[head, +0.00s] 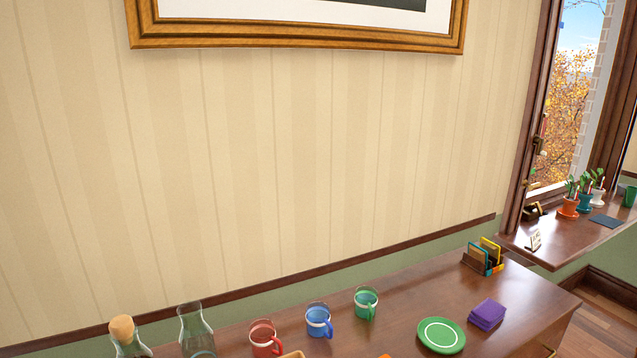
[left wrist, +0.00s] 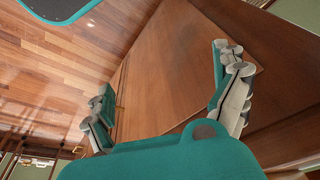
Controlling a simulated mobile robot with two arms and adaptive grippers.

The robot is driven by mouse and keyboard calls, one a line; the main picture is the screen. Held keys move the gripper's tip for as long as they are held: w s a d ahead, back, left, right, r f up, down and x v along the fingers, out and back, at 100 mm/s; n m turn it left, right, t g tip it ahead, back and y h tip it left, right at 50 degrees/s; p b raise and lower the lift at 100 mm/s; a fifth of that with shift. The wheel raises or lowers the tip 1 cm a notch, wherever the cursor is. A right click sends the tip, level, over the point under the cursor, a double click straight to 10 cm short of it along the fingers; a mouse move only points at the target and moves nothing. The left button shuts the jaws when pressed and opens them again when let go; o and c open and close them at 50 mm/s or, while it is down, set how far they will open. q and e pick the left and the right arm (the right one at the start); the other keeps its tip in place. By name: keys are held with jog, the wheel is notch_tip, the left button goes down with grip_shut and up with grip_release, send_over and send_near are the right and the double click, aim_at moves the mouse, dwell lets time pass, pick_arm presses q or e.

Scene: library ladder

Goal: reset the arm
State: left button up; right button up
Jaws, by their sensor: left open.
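My left gripper (left wrist: 162,73) shows in the left wrist view with its two teal and grey fingers spread wide apart. Nothing is between them. A brown wooden surface lies beyond the fingers, with the plank floor to its left. The head view shows neither of my arms nor grippers. My right gripper is not in either view.
In the head view a wooden cabinet top (head: 405,310) carries a red mug (head: 264,340), a blue mug (head: 319,322), a green mug (head: 366,303), a green plate (head: 441,335), purple blocks (head: 487,314) and glass bottles at left. Potted plants stand on the windowsill.

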pick_arm(q)
jog(key=s+f+g+b, duration=0.1)
jog(key=s+f+b, duration=0.15)
jog(key=f, duration=0.95)
jog(key=s+f+b, duration=0.2)
jog(key=s+f, duration=0.2)
jog(key=f, duration=0.7)
jog(key=s+a+f+g+b, duration=0.1)
jog(key=s+a+f+b, duration=0.1)
jog(key=s+f, duration=1.1)
jog(key=shift+s+a+f, duration=0.15)
jog(key=shift+a+f, duration=0.45)
jog(key=shift+a, duration=0.05)
